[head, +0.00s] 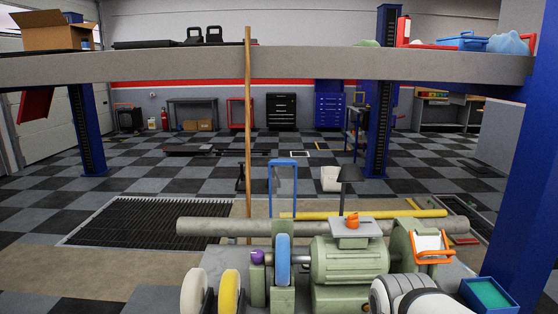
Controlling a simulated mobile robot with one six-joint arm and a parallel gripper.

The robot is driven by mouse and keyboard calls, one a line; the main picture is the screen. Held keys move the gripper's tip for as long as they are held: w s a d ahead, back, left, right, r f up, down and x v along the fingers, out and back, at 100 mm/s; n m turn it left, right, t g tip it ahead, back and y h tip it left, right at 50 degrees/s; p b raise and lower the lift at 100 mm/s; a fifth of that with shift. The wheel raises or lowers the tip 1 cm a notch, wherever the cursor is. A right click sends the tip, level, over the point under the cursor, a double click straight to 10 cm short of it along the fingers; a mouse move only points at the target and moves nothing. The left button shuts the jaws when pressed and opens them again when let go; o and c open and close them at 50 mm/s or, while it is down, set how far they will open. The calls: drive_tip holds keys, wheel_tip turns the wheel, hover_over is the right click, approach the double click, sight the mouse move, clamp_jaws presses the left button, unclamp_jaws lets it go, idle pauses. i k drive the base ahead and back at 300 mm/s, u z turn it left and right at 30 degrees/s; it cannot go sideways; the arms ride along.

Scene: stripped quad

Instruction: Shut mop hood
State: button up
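A green bench polishing machine (349,259) stands at the bottom centre. At its left is a narrow blue wheel (283,262) in a green bracket, with a purple knob (257,257) beside it. A yellow mop wheel (229,292) and a white mop wheel (194,292) are further left. At its right, a green curved housing (401,241) has an orange-framed part with a white face (430,243). I cannot tell for sure which part is the mop hood, or whether it is open. My gripper is not in view; a white link of my arm shows at bottom right.
A grey pipe (204,226) and a yellow bar (345,214) lie across behind the machine. A wooden pole (248,130) and a blue frame (269,190) stand upright. A teal-lined blue bin (487,295) is at lower right. A grey beam (170,66) crosses above. Checkered floor beyond is mostly clear.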

sight(271, 163)
drive_tip(key=u, duration=0.1)
drive_tip(key=k, duration=0.45)
drive_tip(key=z, duration=2.05)
drive_tip(key=k, duration=0.65)
drive_tip(key=u, duration=1.85)
drive_tip(key=i, duration=1)
drive_tip(key=u, duration=0.05)
